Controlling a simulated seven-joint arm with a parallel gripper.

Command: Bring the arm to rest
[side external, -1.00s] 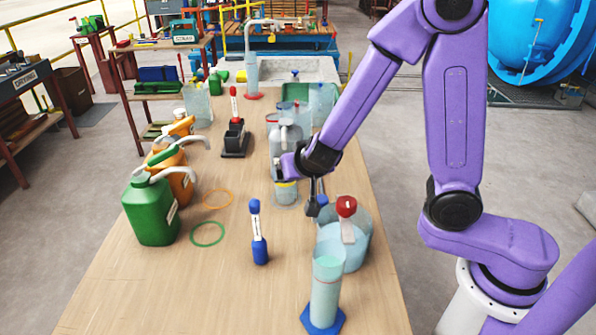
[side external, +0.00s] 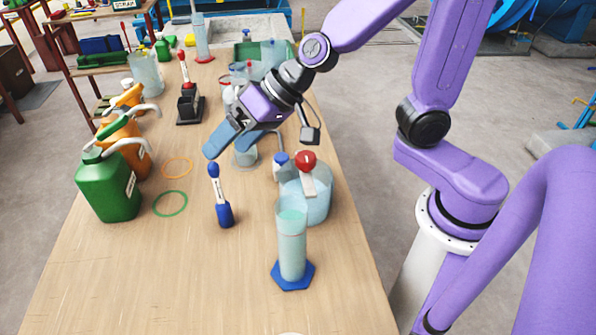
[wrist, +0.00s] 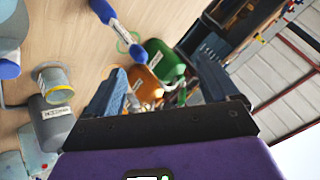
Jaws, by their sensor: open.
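My gripper (side external: 226,140) is raised above the wooden bench (side external: 120,275) in the side view, its blue fingers pointing down and to the left. In the wrist view my gripper (wrist: 160,85) shows two blue fingers spread wide with nothing held between them. The fingers appear close above the blue-capped dropper bottle (side external: 222,205) in the side view; I cannot tell the exact gap.
A green jug (side external: 110,190) and an orange jug (side external: 130,140) stand at the left. A measuring cylinder (side external: 292,245) on a blue base and a red-topped vessel (side external: 318,195) stand at the right. Green and orange rings lie flat. The near bench is mostly clear.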

